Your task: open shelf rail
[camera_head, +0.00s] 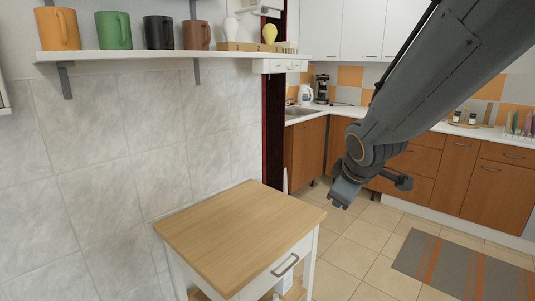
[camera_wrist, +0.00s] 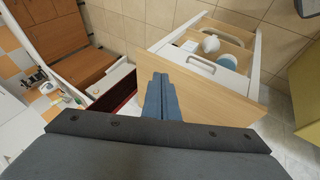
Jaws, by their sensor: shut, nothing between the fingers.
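A small cart with a wooden top (camera_head: 240,232) stands against the tiled wall. Its white front has a grey bar handle (camera_head: 285,265), and the front looks flush under the top. The handle also shows in the wrist view (camera_wrist: 215,64), beyond the top's edge. My gripper (camera_head: 341,194) hangs in the air to the right of the cart, apart from it. In the wrist view its fingers (camera_wrist: 162,96) are together and empty, overlapping the wooden top in the picture. No part is clearly named as the shelf rail.
A wall shelf (camera_head: 150,55) with several mugs is above the cart at the left. Orange-brown kitchen cabinets (camera_head: 456,180) stand at the back. A grey striped rug (camera_head: 455,266) lies at the right. Tiled floor (camera_head: 375,245) is clear between cart and rug.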

